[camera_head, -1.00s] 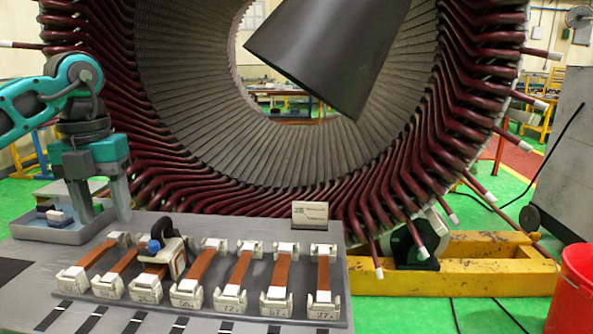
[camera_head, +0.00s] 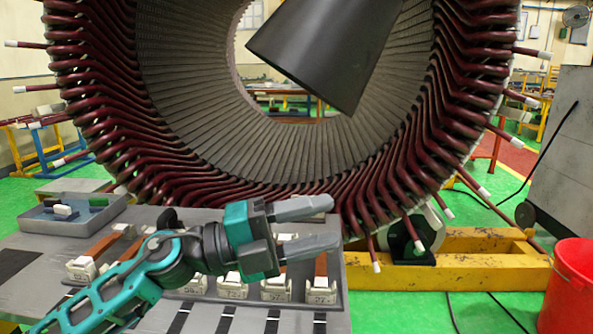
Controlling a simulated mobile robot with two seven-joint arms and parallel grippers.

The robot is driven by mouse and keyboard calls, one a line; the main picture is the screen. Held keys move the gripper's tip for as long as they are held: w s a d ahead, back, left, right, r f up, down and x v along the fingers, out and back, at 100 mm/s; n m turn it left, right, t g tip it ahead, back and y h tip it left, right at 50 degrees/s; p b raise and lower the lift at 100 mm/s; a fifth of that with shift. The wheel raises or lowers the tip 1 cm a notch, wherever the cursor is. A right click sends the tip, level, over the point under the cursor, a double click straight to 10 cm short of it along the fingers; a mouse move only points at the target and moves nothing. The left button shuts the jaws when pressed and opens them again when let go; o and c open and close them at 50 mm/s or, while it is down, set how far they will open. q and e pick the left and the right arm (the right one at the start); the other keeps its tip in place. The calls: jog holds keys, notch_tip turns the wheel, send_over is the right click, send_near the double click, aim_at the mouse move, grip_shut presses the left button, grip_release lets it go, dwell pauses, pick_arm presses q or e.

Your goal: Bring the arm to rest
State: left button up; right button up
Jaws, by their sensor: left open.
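My left arm reaches in from the bottom left, over the grey workbench (camera_head: 38,292). Its teal and black gripper (camera_head: 335,223) points right, with two grey fingers spread apart and nothing between them. The gripper is above the right part of the row of white holders with brown strips, and hides much of it. A white holder (camera_head: 276,288) shows below the fingers, and a brown strip (camera_head: 102,246) shows left of the arm. My right gripper is not in view.
A large stator (camera_head: 110,130) with dark red coils stands behind the bench on a yellow base (camera_head: 470,268). A dark cylinder (camera_head: 325,50) juts into its bore. A grey tray (camera_head: 60,228) with small blocks is at left. A red bucket (camera_head: 573,290) stands at right.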

pick_arm(q)
jog(key=w+a+f+n+t+y, duration=0.25)
jog(key=a+n+t+y, duration=0.45)
jog(key=n, duration=0.5)
jog(key=w+a+f+n+t+y, duration=0.1)
jog(key=a+f+n+t+y, duration=0.4)
jog(key=n+t, duration=0.5)
jog(key=s+a+f+n+g+y, duration=0.35)
jog(key=a+f+n+y, duration=0.2)
jog(key=f+n, duration=0.2)
jog(key=s+a+f+n+g+y, duration=0.1)
jog(key=s+a+f+g, duration=0.2)
jog(key=s+f+g, duration=0.65)
jog(key=s+a+f+n+g+y, duration=0.15)
jog(key=s+f+g, duration=0.4)
jog(key=s, duration=0.75)
jog(key=w+d+f+t+h, duration=0.2)
jog(key=w+f+t, duration=0.6)
jog(key=f, duration=0.3)
jog(key=shift+t, duration=0.55)
jog(key=shift+r, duration=0.1)
jog(key=shift+c, duration=0.2)
